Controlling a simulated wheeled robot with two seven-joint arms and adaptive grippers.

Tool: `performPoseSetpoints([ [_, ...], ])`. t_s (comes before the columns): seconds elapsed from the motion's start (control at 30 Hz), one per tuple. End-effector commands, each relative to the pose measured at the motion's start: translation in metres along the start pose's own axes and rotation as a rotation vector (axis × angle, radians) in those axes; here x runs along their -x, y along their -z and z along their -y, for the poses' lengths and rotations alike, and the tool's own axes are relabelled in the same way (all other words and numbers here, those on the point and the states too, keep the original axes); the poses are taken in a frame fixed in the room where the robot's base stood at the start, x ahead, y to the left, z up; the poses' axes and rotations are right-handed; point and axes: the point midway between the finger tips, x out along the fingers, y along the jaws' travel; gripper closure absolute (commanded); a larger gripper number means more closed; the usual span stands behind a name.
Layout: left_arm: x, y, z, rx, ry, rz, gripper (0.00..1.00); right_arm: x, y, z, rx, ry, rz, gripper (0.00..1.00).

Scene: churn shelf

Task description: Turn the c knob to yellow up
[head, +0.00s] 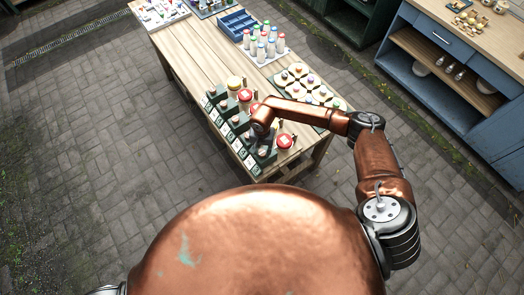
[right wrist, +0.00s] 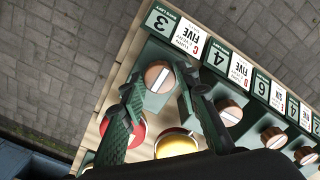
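In the right wrist view, a round wooden knob (right wrist: 160,76) with a pale stripe across its face sits on a green block. It lies between the two fingers of my right gripper (right wrist: 163,88), which are spread apart; I cannot tell if either finger touches it. An upside-down white card (right wrist: 188,38) with a red letter, perhaps C, stands beside the knob. No yellow mark shows on the knob's face. In the head view my right gripper (head: 262,147) is down at the row of knobs near the table's front end. My left gripper is out of view.
More striped wooden knobs (right wrist: 228,112) with cards continue along the row. A red dome (right wrist: 135,134) and a yellow dome (right wrist: 177,145) stand behind the gripper. In the head view, a tray of colored pieces (head: 310,84) and several bottles (head: 262,46) are farther back on the wooden table (head: 190,57).

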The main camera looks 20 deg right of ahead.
Motion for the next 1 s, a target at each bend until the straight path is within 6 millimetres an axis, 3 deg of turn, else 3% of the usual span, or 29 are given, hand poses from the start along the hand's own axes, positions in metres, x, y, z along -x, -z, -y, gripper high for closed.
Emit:
performPoseSetpoints([
  [0.37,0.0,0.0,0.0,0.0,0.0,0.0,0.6,0.0,0.0,0.0,0.0,0.001,0.0,0.97],
  [0.67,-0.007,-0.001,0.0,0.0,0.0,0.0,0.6,-0.001,0.0,0.001,-0.042,0.001,-0.001,0.98],
  [1.0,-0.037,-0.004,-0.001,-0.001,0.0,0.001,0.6,-0.004,0.0,0.001,-0.27,0.002,-0.001,0.98],
])
